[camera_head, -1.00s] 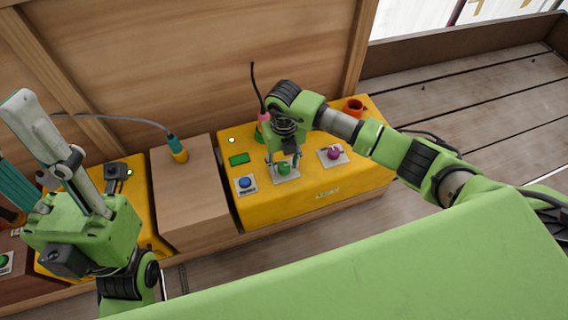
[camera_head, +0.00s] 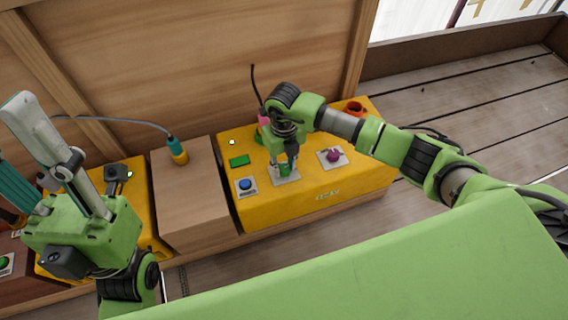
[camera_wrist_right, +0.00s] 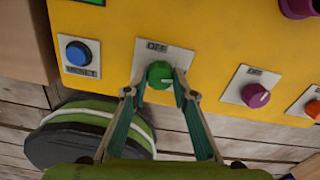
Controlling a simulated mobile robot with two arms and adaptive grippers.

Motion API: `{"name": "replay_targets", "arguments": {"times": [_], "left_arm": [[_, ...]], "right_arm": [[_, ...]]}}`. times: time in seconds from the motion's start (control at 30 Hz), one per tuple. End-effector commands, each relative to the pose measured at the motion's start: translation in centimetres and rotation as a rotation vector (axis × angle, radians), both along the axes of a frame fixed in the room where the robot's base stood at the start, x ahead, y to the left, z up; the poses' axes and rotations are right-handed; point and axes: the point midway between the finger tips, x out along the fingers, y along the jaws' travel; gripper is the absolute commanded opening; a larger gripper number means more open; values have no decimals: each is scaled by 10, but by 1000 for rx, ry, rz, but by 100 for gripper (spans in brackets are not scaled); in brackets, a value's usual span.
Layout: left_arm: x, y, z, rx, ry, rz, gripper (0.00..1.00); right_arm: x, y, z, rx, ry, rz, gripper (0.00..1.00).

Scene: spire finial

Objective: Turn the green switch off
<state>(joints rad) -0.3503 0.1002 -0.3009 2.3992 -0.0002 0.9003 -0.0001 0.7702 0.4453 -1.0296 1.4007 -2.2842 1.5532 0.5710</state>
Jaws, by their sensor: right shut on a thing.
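The green switch (camera_wrist_right: 159,74) is a round knob with a pale pointer mark, on a white plate labelled OFF at its top edge.
A blue button (camera_wrist_right: 78,53) is left of the switch and a purple knob (camera_wrist_right: 255,95) is right of it. An orange knob (camera_wrist_right: 312,108) stands further right. A wooden block (camera_head: 190,200) with a teal and yellow plug (camera_head: 178,150) is left of the yellow box.

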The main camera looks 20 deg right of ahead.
Motion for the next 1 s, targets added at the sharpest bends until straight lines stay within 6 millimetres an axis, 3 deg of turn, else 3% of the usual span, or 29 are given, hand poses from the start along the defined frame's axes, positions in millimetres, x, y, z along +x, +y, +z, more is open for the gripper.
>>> {"name": "replay_targets", "arguments": {"times": [1.0], "left_arm": [[0, 0, -3, 0, 0, 1, 40]], "right_arm": [[0, -1, -1, -2, -1, 951, 4]]}}
